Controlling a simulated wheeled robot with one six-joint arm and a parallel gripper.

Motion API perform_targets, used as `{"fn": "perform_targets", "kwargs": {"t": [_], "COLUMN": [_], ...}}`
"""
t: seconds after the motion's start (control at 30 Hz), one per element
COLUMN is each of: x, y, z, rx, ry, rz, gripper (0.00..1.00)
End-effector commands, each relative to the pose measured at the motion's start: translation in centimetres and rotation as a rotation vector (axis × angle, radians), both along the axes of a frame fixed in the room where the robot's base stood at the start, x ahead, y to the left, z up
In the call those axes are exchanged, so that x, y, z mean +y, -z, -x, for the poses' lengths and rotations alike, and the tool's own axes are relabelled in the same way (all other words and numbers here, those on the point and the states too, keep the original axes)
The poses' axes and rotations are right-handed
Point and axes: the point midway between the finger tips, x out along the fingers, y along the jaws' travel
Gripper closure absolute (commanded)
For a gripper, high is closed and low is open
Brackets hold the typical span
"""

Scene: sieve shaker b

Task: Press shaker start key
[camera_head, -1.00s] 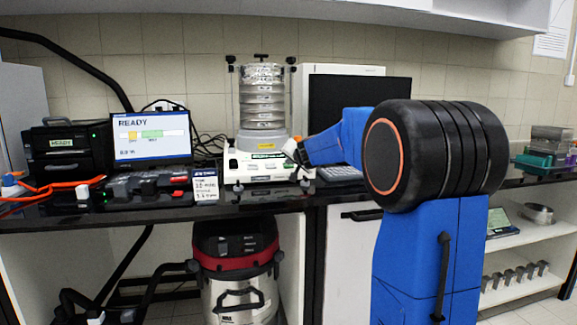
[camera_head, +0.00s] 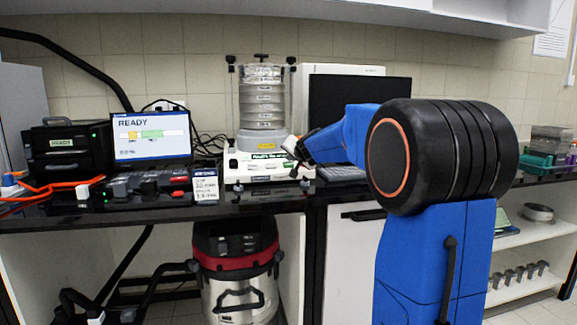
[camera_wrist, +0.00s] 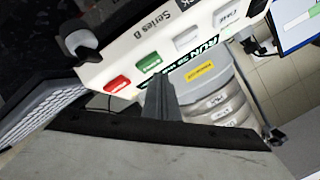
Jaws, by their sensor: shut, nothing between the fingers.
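The sieve shaker (camera_head: 240,167) stands on the bench, a white base with a clear and metal sieve stack (camera_head: 263,100) on top. In the wrist view its panel carries a green key (camera_wrist: 150,63), a red key (camera_wrist: 118,84) and pale keys (camera_wrist: 187,38). In the head view my gripper (camera_head: 294,150) is at the right front of the shaker base.
A laptop (camera_head: 150,135) showing "READY" stands left of the shaker, behind dark equipment (camera_head: 145,185). A dark monitor (camera_head: 345,95) and a keypad (camera_head: 340,173) are to the right. A red-topped vacuum (camera_head: 236,250) sits under the bench.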

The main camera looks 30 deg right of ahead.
Motion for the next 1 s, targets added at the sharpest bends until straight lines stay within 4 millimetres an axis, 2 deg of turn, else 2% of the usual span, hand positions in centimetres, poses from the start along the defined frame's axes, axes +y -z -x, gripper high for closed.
{"fn": "perform_targets", "kwargs": {"t": [0.23,0.8,1.0], "x": [0.0,0.5,0.6], "y": [-0.3,-4.2,-4.5], "z": [0.1,1.9,2.1], "rx": [-0.001,-0.002,0.0], "ry": [-0.001,-0.001,0.0], "rz": [0.002,0.002,0.001], "gripper": [1.0,1.0,1.0]}}
